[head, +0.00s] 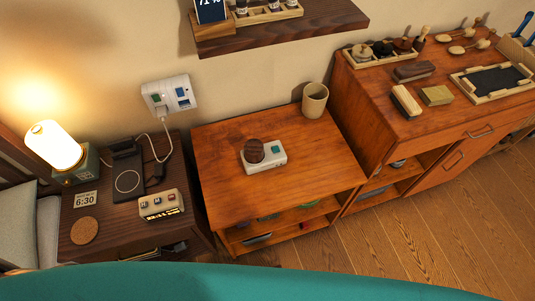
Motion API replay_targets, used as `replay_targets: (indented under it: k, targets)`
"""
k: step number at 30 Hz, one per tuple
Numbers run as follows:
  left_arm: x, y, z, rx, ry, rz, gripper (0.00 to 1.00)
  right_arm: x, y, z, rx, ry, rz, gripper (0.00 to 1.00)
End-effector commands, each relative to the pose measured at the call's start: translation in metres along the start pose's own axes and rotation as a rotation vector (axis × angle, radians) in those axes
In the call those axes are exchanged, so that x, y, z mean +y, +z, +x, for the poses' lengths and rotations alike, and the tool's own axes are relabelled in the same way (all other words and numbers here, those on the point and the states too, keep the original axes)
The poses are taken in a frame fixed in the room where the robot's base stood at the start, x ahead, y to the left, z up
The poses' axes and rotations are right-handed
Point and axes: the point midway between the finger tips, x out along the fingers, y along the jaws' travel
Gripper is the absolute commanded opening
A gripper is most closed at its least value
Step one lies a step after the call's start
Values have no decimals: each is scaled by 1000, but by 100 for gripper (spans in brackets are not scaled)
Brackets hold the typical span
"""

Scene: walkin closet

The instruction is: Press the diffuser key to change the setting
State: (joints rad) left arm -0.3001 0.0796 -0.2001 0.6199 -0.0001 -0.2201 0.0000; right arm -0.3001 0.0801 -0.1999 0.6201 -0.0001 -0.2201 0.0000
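A small white device (268,161) with a dark brown rounded top (254,151) sits on the middle wooden cabinet. It looks like the diffuser. A small green mark, possibly its key (277,147), shows on the right part of its upper face. Whether the key is pressed is too small to tell. Neither of my grippers is in view, and nothing touches the device.
The cabinet top (300,185) is clear around the device, with a beige cup (314,100) at its back right. A nightstand at left holds a lit lamp (53,146) and a beige keyed box (161,204). A wall shelf (285,27) hangs above.

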Motion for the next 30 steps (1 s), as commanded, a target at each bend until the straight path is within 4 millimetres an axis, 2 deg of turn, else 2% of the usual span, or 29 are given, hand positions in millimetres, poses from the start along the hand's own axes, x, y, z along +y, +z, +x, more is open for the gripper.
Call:
replay_targets:
  k: [2, 20, 21, 30]
  targets:
    - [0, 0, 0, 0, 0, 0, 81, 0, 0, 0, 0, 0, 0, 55]
    - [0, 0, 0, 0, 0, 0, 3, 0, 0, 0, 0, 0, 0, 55]
    - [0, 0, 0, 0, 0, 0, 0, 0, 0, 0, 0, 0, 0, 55]
    - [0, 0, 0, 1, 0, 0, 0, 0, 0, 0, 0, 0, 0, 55]
